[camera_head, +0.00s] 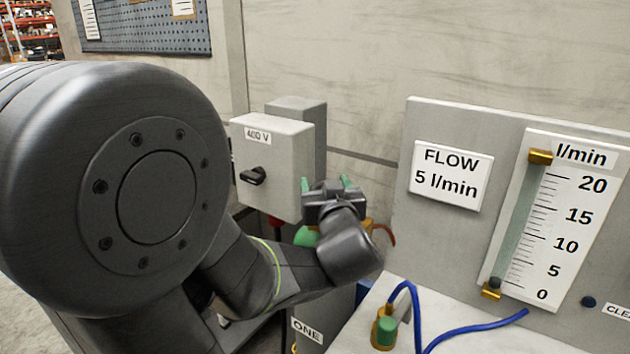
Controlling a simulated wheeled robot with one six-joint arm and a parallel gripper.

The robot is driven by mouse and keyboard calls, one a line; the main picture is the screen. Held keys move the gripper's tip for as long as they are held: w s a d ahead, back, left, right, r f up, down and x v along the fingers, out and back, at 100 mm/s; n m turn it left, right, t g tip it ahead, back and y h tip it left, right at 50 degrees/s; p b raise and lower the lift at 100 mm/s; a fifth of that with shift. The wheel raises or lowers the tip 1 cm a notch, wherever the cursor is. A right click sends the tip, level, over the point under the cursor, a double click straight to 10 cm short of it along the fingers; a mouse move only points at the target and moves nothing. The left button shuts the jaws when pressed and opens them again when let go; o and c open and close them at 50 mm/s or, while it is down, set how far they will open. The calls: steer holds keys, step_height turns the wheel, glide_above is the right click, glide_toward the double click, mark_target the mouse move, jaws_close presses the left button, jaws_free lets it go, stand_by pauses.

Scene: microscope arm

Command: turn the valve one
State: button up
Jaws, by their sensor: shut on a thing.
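My gripper (327,186) is in the middle of the view, below and right of the grey switch box, with green-tipped fingers. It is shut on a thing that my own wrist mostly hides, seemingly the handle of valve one. A green part (305,237) and an orange-gold part (369,226) show on either side of my wrist. The label ONE (307,331) is lower down, partly beside my arm. The flow gauge (550,225) stands at the right, with a dark float near 0. A sign (450,175) reads FLOW 5 l/min.
A grey 400 V box (277,160) with a black rotary switch stands close behind my gripper. A green-topped brass fitting (385,331) and a blue hose (470,331) are on the pale surface at lower right.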

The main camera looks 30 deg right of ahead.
steer(key=o, duration=1)
steer(key=shift+s, duration=0.1)
steer(key=p+v, duration=0.1)
steer(key=v, duration=1.2)
steer(key=shift+s+a, duration=0.2)
steer(key=shift+s, duration=0.1)
